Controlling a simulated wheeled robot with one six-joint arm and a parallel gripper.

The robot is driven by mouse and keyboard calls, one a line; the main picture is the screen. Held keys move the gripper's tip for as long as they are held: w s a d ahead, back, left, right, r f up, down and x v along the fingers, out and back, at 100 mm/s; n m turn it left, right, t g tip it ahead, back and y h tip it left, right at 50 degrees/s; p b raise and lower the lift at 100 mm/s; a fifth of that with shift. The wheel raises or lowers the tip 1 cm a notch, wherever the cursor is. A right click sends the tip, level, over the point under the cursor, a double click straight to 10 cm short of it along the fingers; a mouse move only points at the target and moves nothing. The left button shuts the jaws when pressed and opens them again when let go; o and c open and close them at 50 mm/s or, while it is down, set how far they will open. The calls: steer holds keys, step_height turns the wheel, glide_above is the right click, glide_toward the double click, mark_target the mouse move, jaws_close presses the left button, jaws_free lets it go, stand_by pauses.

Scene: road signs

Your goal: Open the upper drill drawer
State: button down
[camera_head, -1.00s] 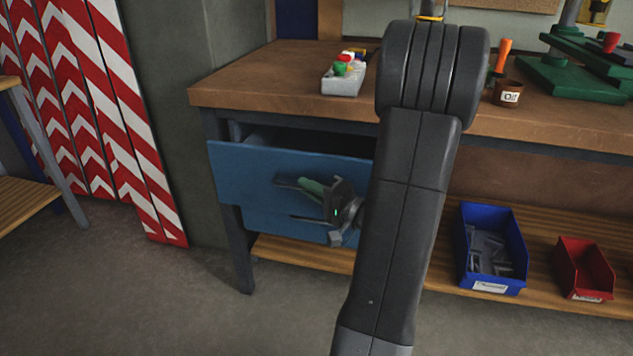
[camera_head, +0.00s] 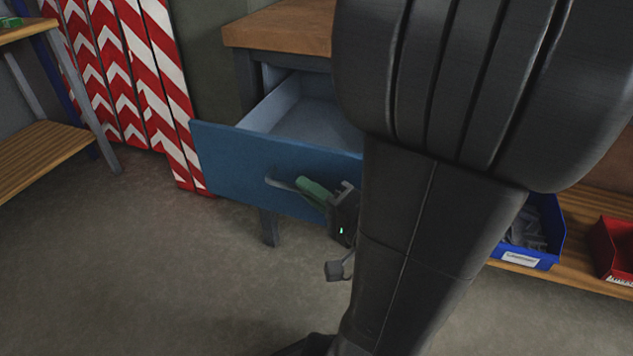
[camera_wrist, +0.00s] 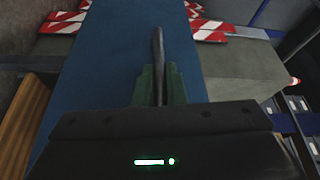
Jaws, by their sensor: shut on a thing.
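The upper drawer (camera_head: 235,155) with a blue front is pulled well out from under the workbench, and its pale inside (camera_head: 310,125) shows empty where I can see it. My gripper (camera_head: 313,188), with green fingers, is shut on the drawer's bar handle (camera_head: 283,184). In the wrist view the dark handle (camera_wrist: 158,50) runs between the green fingers (camera_wrist: 159,85), with the blue drawer front (camera_wrist: 105,65) behind. My arm hides the right part of the drawer front.
The wooden workbench (camera_head: 285,27) stands behind the drawer. A blue bin (camera_head: 530,235) and a red bin (camera_head: 615,247) sit on the low shelf at right. Red-and-white chevron boards (camera_head: 125,70) lean at left. The floor (camera_head: 130,270) in front is clear.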

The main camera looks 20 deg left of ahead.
steer(key=shift+s+f, duration=0.1)
steer(key=shift+s, duration=0.05)
steer(key=c, duration=1.5)
jaws_free()
